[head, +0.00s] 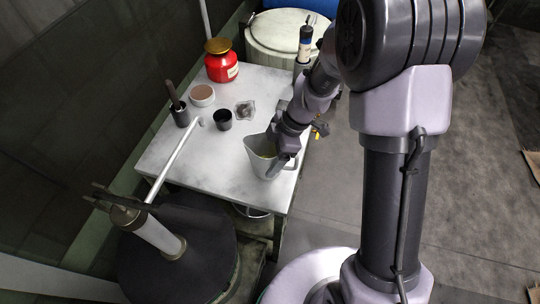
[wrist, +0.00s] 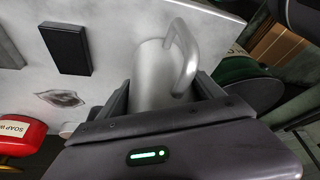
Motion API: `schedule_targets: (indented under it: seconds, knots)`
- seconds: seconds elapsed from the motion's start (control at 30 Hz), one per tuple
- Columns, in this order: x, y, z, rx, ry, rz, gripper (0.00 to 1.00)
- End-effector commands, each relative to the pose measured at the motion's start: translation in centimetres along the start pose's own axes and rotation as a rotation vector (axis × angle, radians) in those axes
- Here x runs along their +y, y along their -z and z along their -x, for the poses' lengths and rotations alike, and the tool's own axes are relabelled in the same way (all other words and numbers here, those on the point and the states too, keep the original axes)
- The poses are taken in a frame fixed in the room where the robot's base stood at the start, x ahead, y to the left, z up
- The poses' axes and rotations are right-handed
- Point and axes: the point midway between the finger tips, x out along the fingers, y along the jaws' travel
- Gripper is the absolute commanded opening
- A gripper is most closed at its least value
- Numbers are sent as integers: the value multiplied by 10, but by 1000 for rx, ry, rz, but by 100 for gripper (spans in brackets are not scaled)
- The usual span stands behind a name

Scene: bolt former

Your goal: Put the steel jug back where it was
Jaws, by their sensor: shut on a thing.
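The steel jug (head: 262,154) is at the right side of the white table, near its front right corner. It looks upright, and I cannot tell whether its base touches the table top. My gripper (head: 283,153) comes down from the upper right and is shut on the jug. In the wrist view the jug (wrist: 152,75) sits between the two fingers of the gripper (wrist: 168,98), with its curved handle toward the right.
A pale rod (head: 175,160) crosses the left edge. The table's front middle is clear.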

Motion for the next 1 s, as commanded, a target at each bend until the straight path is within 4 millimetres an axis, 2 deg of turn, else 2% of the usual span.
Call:
schedule_targets:
  seconds: [0.17,0.2,0.27,0.53,0.63,1.0]
  knots:
    - [0,-2,-4,0,0,0,16]
    - [0,-1,-3,0,0,0,84]
    - [0,-1,-2,0,0,0,96]
    - [0,-1,-2,0,0,0,98]
    - [0,1,4,0,1,0,98]
    - [0,2,101,0,-3,-1,98]
